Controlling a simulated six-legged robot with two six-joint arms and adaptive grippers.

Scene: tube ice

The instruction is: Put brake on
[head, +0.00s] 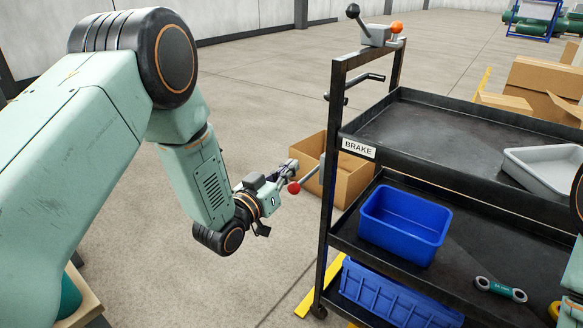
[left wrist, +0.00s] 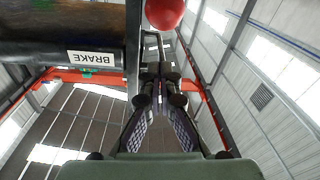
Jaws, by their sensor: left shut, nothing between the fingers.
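The black cart has a lever (head: 309,175) with a red ball knob (head: 294,188) on its left post, beside a white BRAKE label (head: 358,149). The lever slopes from the post down and left to the knob. My left gripper (head: 290,167) is shut and empty, close to the knob and just above it in the head view. In the left wrist view, the closed fingers (left wrist: 160,72) point upward in the picture, with the red knob (left wrist: 164,12) beyond their tips and the BRAKE label (left wrist: 95,58) to the left. Contact cannot be told. My right gripper is out of view.
A cardboard box (head: 350,182) stands behind the lever. The cart top has a black knob lever (head: 353,11) and an orange knob (head: 397,27). Blue bins (head: 405,222) and a grey tray (head: 545,165) sit on the shelves.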

